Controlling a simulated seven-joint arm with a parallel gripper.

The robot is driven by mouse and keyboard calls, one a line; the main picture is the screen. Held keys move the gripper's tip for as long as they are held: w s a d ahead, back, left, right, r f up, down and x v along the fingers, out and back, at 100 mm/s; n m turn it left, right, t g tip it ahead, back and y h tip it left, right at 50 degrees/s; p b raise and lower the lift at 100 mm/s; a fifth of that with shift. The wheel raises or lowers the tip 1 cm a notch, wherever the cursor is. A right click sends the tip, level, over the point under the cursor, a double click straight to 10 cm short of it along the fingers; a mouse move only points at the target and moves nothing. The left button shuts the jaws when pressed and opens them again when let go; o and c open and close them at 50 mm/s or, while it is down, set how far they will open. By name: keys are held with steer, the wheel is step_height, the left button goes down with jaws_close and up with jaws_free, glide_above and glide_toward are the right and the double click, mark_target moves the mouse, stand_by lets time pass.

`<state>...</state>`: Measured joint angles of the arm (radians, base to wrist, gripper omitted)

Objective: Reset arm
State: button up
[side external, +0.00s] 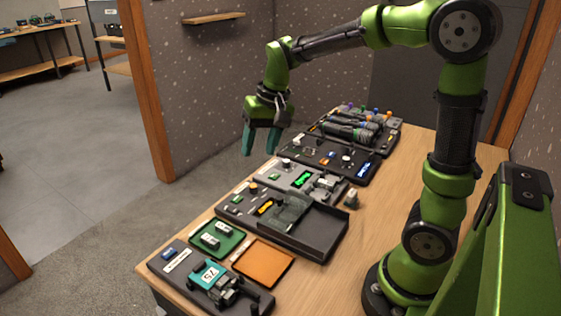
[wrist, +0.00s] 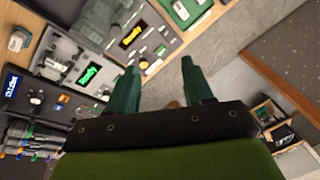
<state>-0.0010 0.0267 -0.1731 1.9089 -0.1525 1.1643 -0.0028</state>
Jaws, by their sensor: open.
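My gripper (side external: 261,139) hangs in the air past the far-left edge of the table in the side view, above the grey floor. Its two teal fingers are apart, with nothing between them. In the wrist view the open fingers (wrist: 160,84) point over the floor and the table's edge, clear of every panel. My green arm reaches from its base at the right of the table, over the panels, to the gripper.
A shelf (side external: 213,18) hangs behind.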

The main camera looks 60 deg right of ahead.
steer(key=s+a+r+n+t, duration=0.1)
steer(key=s+a+t, duration=0.1)
steer(key=s, duration=0.5)
steer(key=s+a+r+n+t, duration=0.1)
steer(key=s+a+t, duration=0.1)
steer(key=s+a, duration=0.3)
steer(key=shift+s+r+y, duration=0.4)
steer(key=shift+s, duration=0.75)
